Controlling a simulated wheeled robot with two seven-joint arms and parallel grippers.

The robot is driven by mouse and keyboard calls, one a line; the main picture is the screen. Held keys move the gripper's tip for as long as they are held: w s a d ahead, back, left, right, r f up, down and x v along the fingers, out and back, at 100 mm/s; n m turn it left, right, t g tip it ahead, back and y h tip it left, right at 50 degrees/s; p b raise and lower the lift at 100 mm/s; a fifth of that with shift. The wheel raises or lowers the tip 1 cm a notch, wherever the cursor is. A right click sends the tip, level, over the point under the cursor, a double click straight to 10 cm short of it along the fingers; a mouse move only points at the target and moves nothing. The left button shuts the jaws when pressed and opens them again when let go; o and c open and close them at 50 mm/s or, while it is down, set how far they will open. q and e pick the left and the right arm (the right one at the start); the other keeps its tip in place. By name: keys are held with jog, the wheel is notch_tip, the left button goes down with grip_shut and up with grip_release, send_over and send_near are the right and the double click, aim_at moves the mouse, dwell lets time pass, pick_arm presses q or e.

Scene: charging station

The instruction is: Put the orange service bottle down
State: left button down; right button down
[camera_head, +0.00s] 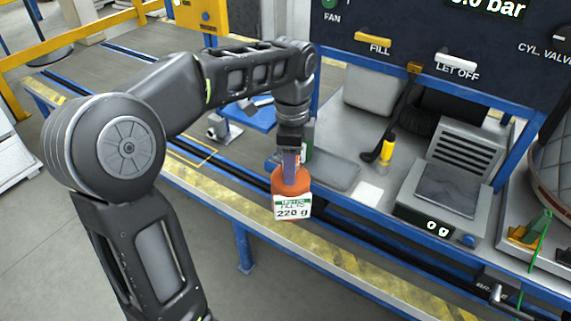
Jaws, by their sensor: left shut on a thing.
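The orange service bottle (288,184) hangs from my left gripper (291,158) in the head view. It carries a white and green label reading 220 g. My left gripper comes down from above and is shut on the top of the bottle, which looks about upright. The bottle shows in front of the bench's front edge with its yellow and black striped strip (240,212). I cannot tell how high its base is above the bench. My right gripper is not in view.
A scale (440,195) with a 0 g display stands to the right. A white square (367,194) and a grey flat pad (333,176) lie on the bench between. A black hose with a yellow end (387,149) hangs behind. A dark panel with FILL and LET OFF levers rises at the back.

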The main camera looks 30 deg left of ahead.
pick_arm(q)
jog(key=shift+w+d+f+n, duration=0.2)
jog(key=shift+w+n, duration=0.05)
jog(key=shift+n, duration=0.35)
jog(key=shift+w+d+f+n, duration=0.15)
jog(key=shift+w+d+n, duration=0.1)
jog(key=shift+n, duration=0.35)
jog(key=w+d+f+n, duration=0.6)
jog(key=d+f+n, duration=0.4)
jog(key=shift+d+f, duration=0.3)
jog(key=shift+d, duration=0.1)
